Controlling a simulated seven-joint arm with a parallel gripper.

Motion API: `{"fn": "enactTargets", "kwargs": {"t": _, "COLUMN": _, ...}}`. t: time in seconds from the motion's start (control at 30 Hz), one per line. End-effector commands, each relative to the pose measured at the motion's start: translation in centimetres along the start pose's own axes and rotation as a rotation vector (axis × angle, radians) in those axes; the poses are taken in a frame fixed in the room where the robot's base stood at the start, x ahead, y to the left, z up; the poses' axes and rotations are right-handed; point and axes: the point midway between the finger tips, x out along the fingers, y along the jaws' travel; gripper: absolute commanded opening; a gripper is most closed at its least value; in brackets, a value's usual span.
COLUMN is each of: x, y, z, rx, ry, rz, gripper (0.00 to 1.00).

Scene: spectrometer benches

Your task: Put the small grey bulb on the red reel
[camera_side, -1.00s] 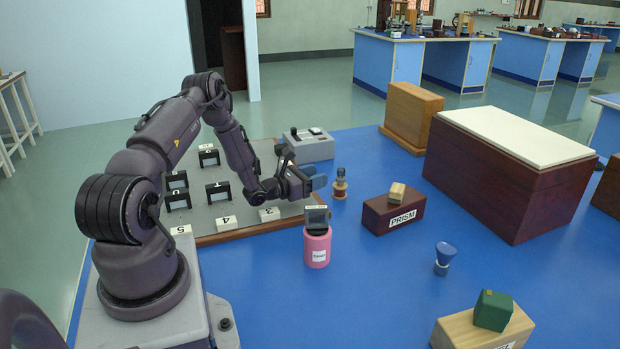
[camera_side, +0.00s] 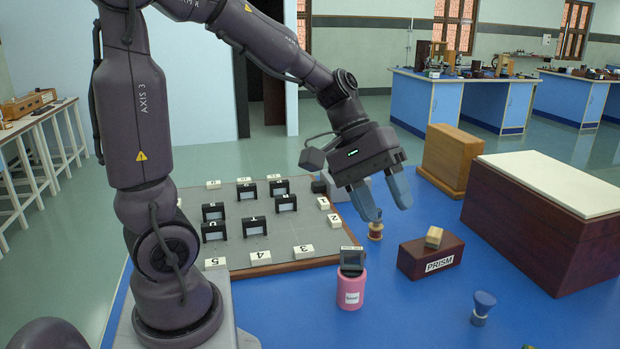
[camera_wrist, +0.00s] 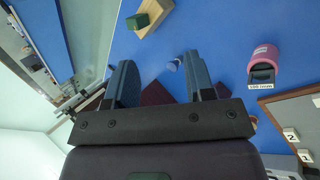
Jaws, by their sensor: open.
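The reel (camera_side: 375,232), with pale flanges and a reddish winding, stands upright on the blue bench top in the side view. The small grey bulb (camera_side: 379,214) appears to be upright on top of the reel, partly hidden by a finger. My gripper (camera_side: 388,211) is open, tilted downward, with its blue-grey fingers apart. It looks above or in front of the reel in the picture; the exact gap is unclear.
Right of the reel is the dark red PRISM block (camera_side: 430,258) with a small wooden piece (camera_side: 433,237) on it. A pink jar (camera_side: 351,292) bears a dark device (camera_side: 351,260). A blue flared object (camera_side: 482,305) stands nearer. The numbered board (camera_side: 235,262) lies left.

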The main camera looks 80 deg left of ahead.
Motion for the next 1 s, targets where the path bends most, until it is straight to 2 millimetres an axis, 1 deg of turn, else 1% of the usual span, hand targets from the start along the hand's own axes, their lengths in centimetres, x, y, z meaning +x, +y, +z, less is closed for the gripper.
{"fn": "enactTargets", "kwargs": {"t": 0.03, "x": -0.8, "y": -0.2, "z": 2.0, "rx": 0.127, "ry": 0.044, "rz": -0.068, "gripper": 0.49}}
{"fn": "enactTargets", "kwargs": {"t": 0.1, "x": -1.8, "y": -1.0, "z": 4.1, "rx": 0.29, "ry": 0.109, "rz": -0.165, "gripper": 0.49}}
{"fn": "enactTargets", "kwargs": {"t": 0.2, "x": -3.3, "y": -2.3, "z": 6.2, "rx": 0.504, "ry": 0.206, "rz": -0.28, "gripper": 0.49}}
{"fn": "enactTargets", "kwargs": {"t": 0.3, "x": -4.6, "y": -3.3, "z": 7.3, "rx": 0.672, "ry": 0.296, "rz": -0.362, "gripper": 0.49}}
{"fn": "enactTargets", "kwargs": {"t": 0.4, "x": -5.6, "y": -4.0, "z": 7.9, "rx": 0.784, "ry": 0.362, "rz": -0.414, "gripper": 0.49}}
{"fn": "enactTargets", "kwargs": {"t": 0.57, "x": -6.2, "y": -4.4, "z": 8.2, "rx": 0.859, "ry": 0.41, "rz": -0.45, "gripper": 0.49}}
{"fn": "enactTargets", "kwargs": {"t": 1.0, "x": -6.3, "y": -4.4, "z": 8.1, "rx": 0.86, "ry": 0.411, "rz": -0.453, "gripper": 0.49}}
